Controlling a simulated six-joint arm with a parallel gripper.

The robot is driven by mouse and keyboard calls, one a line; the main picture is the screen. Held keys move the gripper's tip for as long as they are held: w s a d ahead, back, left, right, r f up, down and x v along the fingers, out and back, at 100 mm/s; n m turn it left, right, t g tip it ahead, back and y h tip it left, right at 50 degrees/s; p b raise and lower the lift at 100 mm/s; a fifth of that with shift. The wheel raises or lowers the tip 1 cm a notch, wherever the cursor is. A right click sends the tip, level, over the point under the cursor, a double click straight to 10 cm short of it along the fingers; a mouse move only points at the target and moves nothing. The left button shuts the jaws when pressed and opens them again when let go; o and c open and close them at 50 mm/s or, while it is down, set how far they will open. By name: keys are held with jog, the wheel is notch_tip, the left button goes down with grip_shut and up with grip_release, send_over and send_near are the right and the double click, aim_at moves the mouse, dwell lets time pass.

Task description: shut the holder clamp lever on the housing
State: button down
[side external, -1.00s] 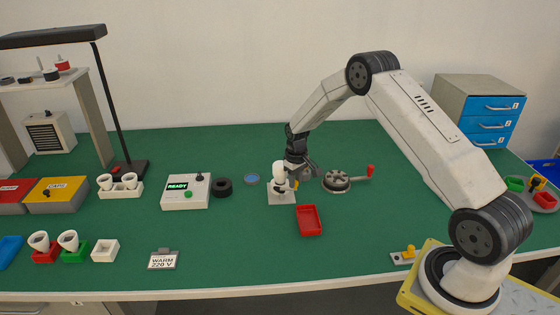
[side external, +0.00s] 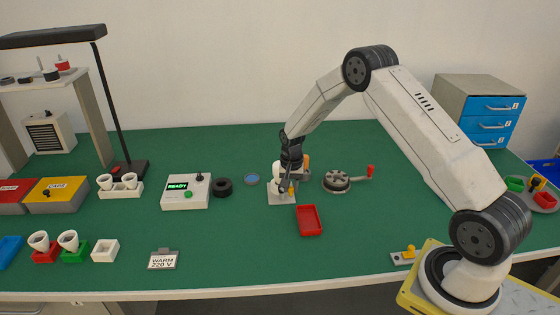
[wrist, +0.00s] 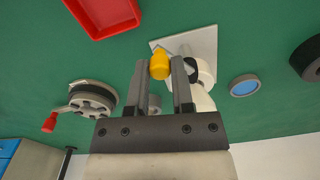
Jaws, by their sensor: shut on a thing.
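The white housing (side external: 277,174) stands on a pale square base plate (side external: 275,198) near the middle of the green bench. In the wrist view the plate (wrist: 208,42) and part of the white housing (wrist: 206,72) show behind my fingers. The yellow knob of the clamp lever (wrist: 159,66) sits between my fingertips. My gripper (wrist: 160,64) is shut on this knob. The lever's exact angle cannot be told.
A red tray (side external: 309,220) lies just in front of the plate. A round grey device with a red-handled crank (side external: 337,181) is to the right. A blue disc (side external: 251,179) and black ring (side external: 223,187) are to the left. The bench front centre is clear.

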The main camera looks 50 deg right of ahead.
jog(key=shift+a+m, duration=0.2)
jog(key=shift+m, duration=0.3)
jog(key=shift+c, duration=2.4)
grip_release()
jog(key=shift+r, duration=3.95)
